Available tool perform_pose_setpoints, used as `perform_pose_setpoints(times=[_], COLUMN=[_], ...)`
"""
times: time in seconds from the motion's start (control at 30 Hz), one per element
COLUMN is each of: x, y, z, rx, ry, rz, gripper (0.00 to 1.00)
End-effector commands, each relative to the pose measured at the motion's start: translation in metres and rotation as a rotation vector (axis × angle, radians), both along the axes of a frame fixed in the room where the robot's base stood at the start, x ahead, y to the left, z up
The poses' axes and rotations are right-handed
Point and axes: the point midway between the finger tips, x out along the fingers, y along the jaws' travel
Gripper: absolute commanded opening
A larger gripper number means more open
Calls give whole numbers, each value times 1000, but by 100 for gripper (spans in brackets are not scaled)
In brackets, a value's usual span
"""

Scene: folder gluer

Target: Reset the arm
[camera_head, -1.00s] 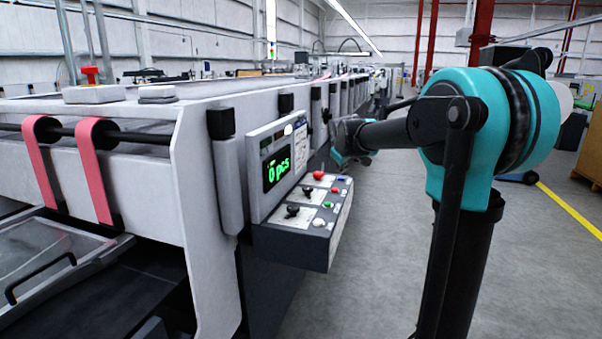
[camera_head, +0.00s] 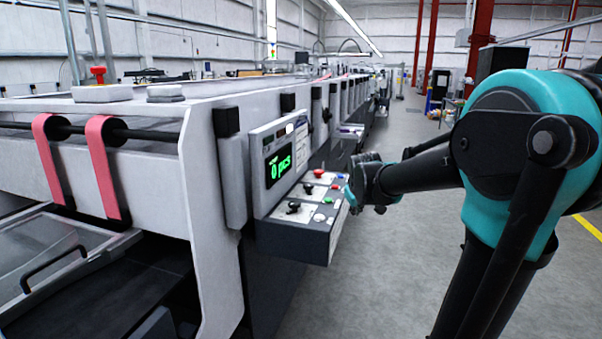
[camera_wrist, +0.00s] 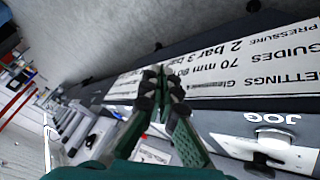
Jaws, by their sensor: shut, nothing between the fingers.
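My arm, black and teal, fills the right of the head view. Its end with my gripper (camera_head: 352,196) is beside the right edge of the control panel (camera_head: 295,216), partly hidden by the wrist. In the wrist view my gripper (camera_wrist: 163,75) is shut and empty, its fingertips in front of the panel face. Printed text (camera_wrist: 265,55) and a "JOG" label (camera_wrist: 271,117) with a black lever (camera_wrist: 265,162) show there. I cannot tell whether the fingertips touch the panel.
The panel carries a red button (camera_head: 319,172), black levers and a green "0 pcs" display (camera_head: 279,168). The long grey machine (camera_head: 150,160) fills the left, with pink belts (camera_head: 107,170) at its end. Bare grey floor (camera_head: 400,260) lies right of the panel.

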Motion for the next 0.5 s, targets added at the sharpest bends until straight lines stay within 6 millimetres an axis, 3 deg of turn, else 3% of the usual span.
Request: perform_pose_setpoints(times=[0.3, 0.4, 0.5], x=[-172, -218, -249], y=[-15, -15, -14], z=[-113, -142, -161], rx=[181, 225, 257], ry=[154, 196, 225], rz=[-222, -279, -321], gripper=[0, 0, 0])
